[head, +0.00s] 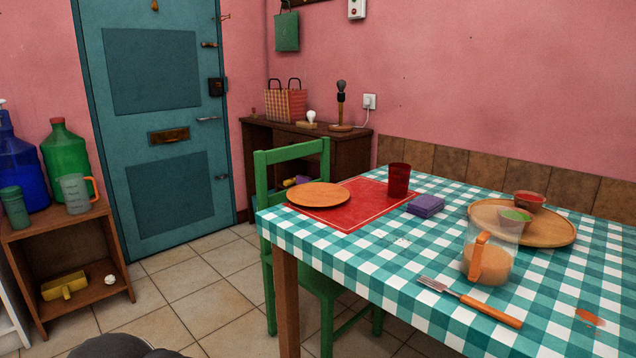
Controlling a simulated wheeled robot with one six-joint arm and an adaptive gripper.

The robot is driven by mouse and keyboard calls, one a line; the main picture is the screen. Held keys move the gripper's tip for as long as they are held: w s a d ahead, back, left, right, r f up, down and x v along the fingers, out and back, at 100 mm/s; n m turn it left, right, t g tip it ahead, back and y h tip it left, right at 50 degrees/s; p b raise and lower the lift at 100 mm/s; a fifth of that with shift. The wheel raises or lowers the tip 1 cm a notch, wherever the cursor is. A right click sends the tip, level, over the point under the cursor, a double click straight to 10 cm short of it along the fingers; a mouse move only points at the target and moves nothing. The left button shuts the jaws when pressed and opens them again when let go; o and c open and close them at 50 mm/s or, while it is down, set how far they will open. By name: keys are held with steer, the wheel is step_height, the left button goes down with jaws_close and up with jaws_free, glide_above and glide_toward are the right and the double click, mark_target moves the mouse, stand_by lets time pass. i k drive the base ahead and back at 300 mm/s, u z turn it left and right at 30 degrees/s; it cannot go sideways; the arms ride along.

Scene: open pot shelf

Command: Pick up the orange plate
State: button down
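An orange-brown round plate (318,194) lies flat near the left corner of the checkered table. It rests partly on a red placemat (345,210) and looks empty. Its left edge is close to the table edge. My gripper is not visible in the head view. A dark rounded shape at the bottom left may be part of my own body.
The checkered table (385,262) also holds a red cup (399,180), purple sponge-like block (426,206), jug (489,255), fork (470,301) and round tray (553,232) with two bowls. A green chair (292,152) stands behind the plate. Tiled floor (215,290) is open at left.

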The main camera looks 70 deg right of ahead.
mark_target(311, 193)
steer(key=z, duration=0.05)
steer(key=i, duration=1.1)
steer(key=z, duration=1.7)
